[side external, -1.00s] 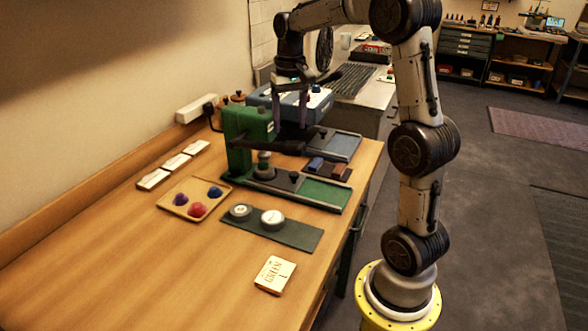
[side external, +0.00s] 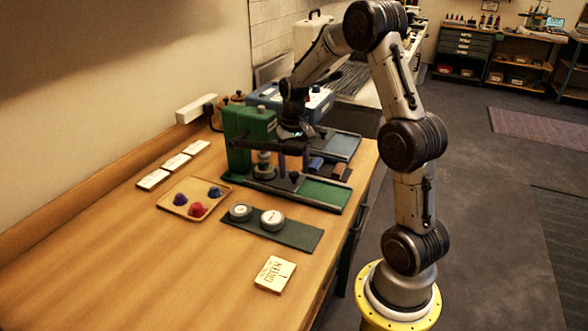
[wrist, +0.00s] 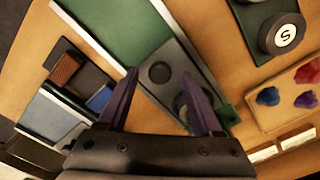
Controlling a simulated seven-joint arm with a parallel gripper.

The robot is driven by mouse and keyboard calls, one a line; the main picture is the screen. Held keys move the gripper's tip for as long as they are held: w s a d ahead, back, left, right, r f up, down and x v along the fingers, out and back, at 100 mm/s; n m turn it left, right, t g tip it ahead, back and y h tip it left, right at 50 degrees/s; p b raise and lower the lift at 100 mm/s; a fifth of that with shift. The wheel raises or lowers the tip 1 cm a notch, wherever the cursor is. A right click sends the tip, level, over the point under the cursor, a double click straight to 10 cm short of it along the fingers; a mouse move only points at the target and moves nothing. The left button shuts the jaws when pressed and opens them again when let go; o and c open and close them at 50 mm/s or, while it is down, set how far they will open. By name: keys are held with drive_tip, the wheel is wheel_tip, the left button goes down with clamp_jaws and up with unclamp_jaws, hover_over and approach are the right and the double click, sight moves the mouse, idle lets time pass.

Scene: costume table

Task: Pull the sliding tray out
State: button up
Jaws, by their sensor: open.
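The green press (side external: 249,125) stands on the wooden bench with its green-and-grey slide base (side external: 322,193) running out to the right. On that base sits a dark grey sliding tray (wrist: 150,88) with a round black knob (side external: 294,176); the knob (wrist: 160,73) also shows in the wrist view. My gripper (side external: 293,163) is open and points down above the tray. In the wrist view its purple fingertips (wrist: 160,78) lie on either side of the knob. I cannot tell whether they touch it. The press's die is partly hidden by the right finger in the wrist view.
A blue press (side external: 300,100) with its own slide base (side external: 340,146) stands behind. A dark tray with a blue and a brown block (side external: 338,171) lies between. In front are a green mat (side external: 290,232) with two round dies, a tray of coloured pieces (side external: 180,200) and a card (side external: 274,274).

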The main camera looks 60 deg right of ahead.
drive_tip(key=shift+f, duration=0.4)
drive_tip(key=shift+c, duration=0.4)
clamp_jaws()
drive_tip(key=shift+r, duration=0.1)
idle(0.7)
